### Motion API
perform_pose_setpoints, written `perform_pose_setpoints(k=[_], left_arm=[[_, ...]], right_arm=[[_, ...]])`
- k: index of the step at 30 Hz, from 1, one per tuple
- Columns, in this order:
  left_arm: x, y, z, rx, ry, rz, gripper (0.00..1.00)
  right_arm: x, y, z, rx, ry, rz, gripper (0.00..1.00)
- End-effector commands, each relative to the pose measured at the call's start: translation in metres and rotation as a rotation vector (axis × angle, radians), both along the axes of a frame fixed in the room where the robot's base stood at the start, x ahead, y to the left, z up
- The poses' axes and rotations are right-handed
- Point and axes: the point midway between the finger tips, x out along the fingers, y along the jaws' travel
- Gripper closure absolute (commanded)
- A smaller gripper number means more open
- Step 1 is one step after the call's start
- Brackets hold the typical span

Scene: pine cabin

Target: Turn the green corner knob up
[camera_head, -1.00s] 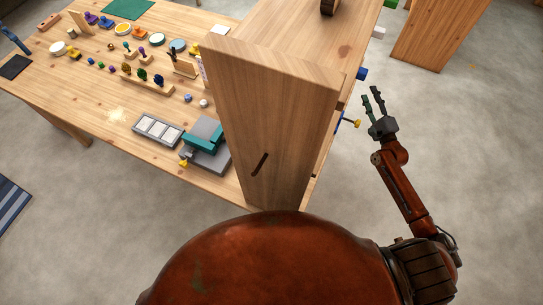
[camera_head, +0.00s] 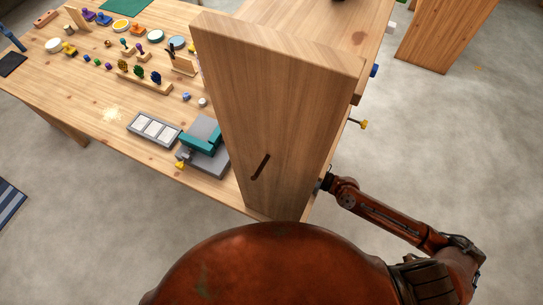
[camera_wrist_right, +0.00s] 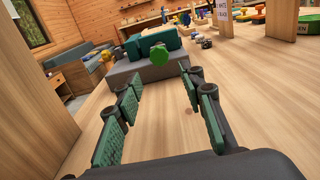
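A green knob (camera_wrist_right: 159,57) shows in the right wrist view, ahead of my fingers and in front of a grey and teal vise-like device (camera_wrist_right: 150,71). Whether it is mounted on the device or stands apart, I cannot tell. My right gripper (camera_wrist_right: 160,120) is open, its green-padded fingers spread wide with nothing between them. The knob appears beyond the fingertips, near the middle of the gap. In the head view the right gripper is hidden behind a tall wooden panel (camera_head: 275,110), and I cannot pick out the green knob there. My left gripper is not in view.
The grey and teal device (camera_head: 206,146) stands on the wooden table (camera_head: 70,105), left of the panel. A grey tray (camera_head: 153,130) lies beside it. A yellow knob (camera_head: 364,124) sticks out right of the panel.

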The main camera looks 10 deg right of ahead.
Motion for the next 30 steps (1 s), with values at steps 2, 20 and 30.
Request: perform_pose_setpoints(k=[2,20,30], left_arm=[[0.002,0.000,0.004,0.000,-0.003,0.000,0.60],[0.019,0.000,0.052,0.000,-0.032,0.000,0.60],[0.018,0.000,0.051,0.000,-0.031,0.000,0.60]], right_arm=[[0.000,0.004,0.002,0.002,0.003,0.005,0.64],[0.044,0.070,0.005,0.004,0.002,0.005,0.64],[0.048,0.074,0.000,0.001,0.004,0.004,0.82]])
